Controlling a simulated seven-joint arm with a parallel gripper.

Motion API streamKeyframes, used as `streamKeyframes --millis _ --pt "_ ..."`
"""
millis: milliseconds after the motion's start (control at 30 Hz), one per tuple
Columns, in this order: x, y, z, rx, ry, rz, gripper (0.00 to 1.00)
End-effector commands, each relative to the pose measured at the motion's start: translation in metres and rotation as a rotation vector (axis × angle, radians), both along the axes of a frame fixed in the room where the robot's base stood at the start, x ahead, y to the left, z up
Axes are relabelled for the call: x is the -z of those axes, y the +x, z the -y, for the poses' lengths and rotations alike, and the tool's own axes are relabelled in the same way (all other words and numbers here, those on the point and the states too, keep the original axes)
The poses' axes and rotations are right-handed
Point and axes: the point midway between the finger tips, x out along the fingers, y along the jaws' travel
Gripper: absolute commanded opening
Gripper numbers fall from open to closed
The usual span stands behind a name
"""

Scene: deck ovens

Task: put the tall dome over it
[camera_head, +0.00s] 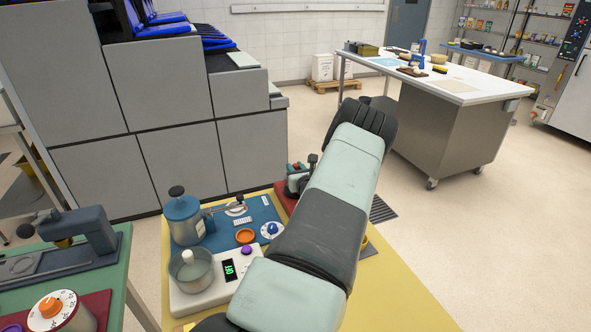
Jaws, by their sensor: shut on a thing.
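My gripper is not in view. My own arm crosses the picture from the bottom centre up to the right and hides part of the work table. I cannot make out a tall dome for certain. A blue-topped vessel (183,209) with a dark round knob stands upright on the yellow table (398,300). In front of it, a grey metal pot (192,277) with a white knob-like piece inside sits on a white device (215,290) with a green display. What "it" refers to is not clear here.
A small machine (297,178) stands on a red base beside my arm. A green table (112,284) with a press and an orange-knobbed timer (52,307) is at left. The yellow table's right front is bare.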

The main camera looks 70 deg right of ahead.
Motion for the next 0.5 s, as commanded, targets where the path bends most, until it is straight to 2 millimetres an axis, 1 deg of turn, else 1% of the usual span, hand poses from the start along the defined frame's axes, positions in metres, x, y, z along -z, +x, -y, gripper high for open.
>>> streamKeyframes --millis 267,300,467,500 --pt "-0.0007 0.0003 0.0002 0.0 -0.002 0.001 0.0" --pt "-0.0007 0.0003 0.0002 0.0 -0.002 0.001 0.31" --pt "-0.0006 0.0003 0.0002 0.0 -0.001 0.001 0.55" --pt "-0.0005 0.0003 0.0002 0.0 -0.001 0.001 0.58"
